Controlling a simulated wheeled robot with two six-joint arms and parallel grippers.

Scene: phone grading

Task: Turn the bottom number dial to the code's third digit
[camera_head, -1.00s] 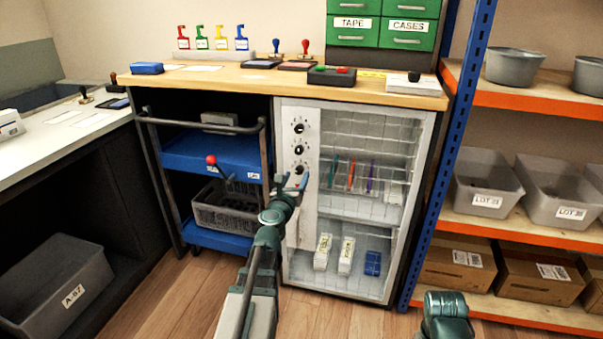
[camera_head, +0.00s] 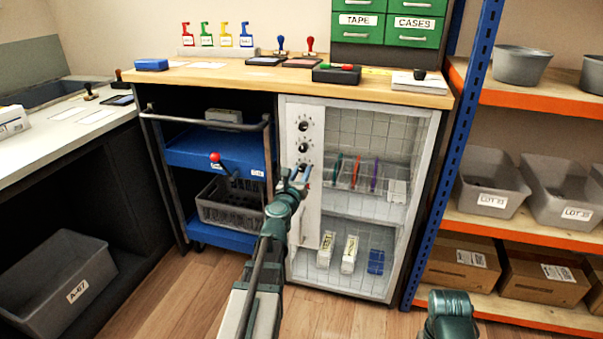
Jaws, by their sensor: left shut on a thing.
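The cabinet has a white panel with a column of dark number dials. The top dial (camera_head: 304,125) and middle dial (camera_head: 303,147) are clear to see. The bottom dial (camera_head: 303,165) is mostly hidden behind my left gripper (camera_head: 297,174). My left gripper is at that dial and shut on it. The digits are too small to read. Only a part of my right arm shows at the bottom right; its gripper is out of view.
The cabinet's wire-mesh front (camera_head: 365,135) is right of the panel, with pens and boxes behind it. A blue cart (camera_head: 205,155) with a red-knobbed lever (camera_head: 215,157) stands left. A blue rack post (camera_head: 455,150) stands right.

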